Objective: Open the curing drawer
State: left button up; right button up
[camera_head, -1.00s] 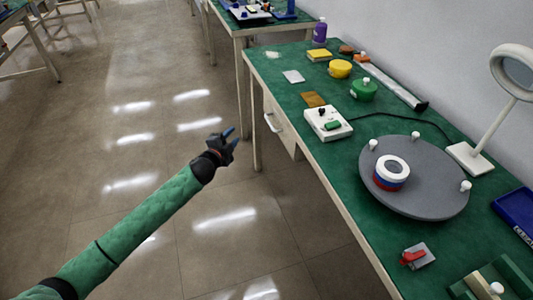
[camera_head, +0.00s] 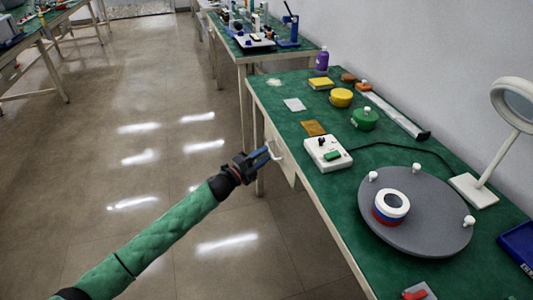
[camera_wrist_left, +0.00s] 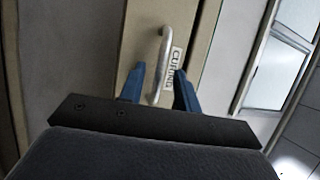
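The curing drawer (camera_head: 280,160) is set under the green-topped table's near left edge and looks shut. In the left wrist view its beige front (camera_wrist_left: 200,45) carries a white label reading CURING and a pale bar handle (camera_wrist_left: 165,45). My left gripper (camera_head: 269,154) is at the handle. In the wrist view its two blue fingers (camera_wrist_left: 158,85) stand apart, one on each side of the handle, with a gap visible between them and the bar. The handle (camera_head: 274,149) is partly hidden by the fingers in the head view. My right gripper is not in view.
The green table (camera_head: 340,200) holds a white control box (camera_head: 327,153), a grey turntable (camera_head: 430,230), a magnifier lamp (camera_head: 490,180) and several tins. Open floor (camera_head: 150,140) lies to the left.

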pick_arm(q)
jog(key=shift+x, duration=1)
grip_shut()
jog(key=s+a, duration=0.3)
jog(key=a, duration=0.6)
jog(key=s+a+p, duration=0.1)
jog(key=s+a, duration=0.2)
jog(key=a, duration=0.6)
grip_release()
